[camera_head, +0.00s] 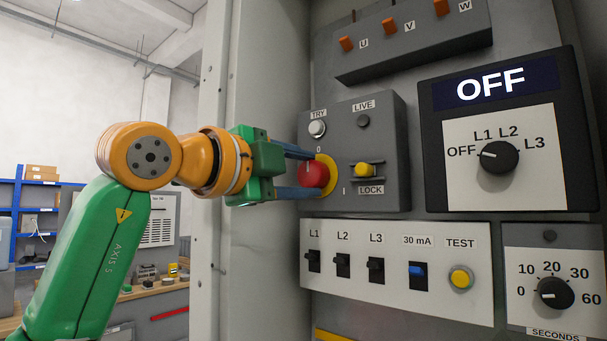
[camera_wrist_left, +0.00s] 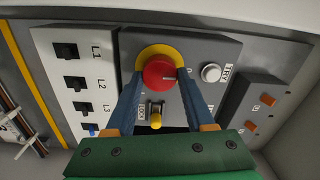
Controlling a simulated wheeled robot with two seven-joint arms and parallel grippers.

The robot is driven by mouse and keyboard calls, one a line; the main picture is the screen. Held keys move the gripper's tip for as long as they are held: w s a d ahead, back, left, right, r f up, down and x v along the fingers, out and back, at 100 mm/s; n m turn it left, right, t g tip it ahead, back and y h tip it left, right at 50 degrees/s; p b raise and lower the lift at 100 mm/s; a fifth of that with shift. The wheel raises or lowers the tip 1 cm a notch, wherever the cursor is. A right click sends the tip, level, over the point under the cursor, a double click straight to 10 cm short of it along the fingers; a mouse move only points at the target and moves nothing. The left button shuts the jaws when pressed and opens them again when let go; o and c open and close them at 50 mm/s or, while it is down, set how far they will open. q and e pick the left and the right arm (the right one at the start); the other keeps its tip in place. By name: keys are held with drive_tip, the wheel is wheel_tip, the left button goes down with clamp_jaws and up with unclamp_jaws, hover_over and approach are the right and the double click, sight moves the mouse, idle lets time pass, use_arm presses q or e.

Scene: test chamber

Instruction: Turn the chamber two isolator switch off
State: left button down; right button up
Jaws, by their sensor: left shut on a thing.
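The isolator switch is a red round knob (camera_head: 311,174) on a yellow ring, on a grey box (camera_head: 385,135) marked 0 above and I at lower right. My left gripper (camera_head: 314,175) reaches in from the left, its two blue fingers shut on either side of the knob. In the left wrist view, the knob (camera_wrist_left: 160,73) sits between the fingertips (camera_wrist_left: 160,77). A mark on its face points right there, toward the TRY button side, which matches the 0 side in the head view. My right gripper is not in view.
A yellow lock piece (camera_head: 364,170) above the LOCK label sits right of the knob. The TRY button (camera_head: 317,128) and a dark LIVE lamp (camera_head: 363,121) are above. A breaker panel (camera_head: 340,292) is below. A display (camera_head: 492,86) at right reads OFF, above a selector dial (camera_head: 499,157).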

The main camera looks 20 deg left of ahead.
use_arm(q)
drive_tip(key=shift+c, duration=1.3)
unclamp_jaws()
drive_tip(key=shift+a, duration=0.1)
drive_tip(key=shift+s+f, duration=0.1)
drive_tip(key=b+v, duration=0.3)
drive_tip(key=v, duration=0.4)
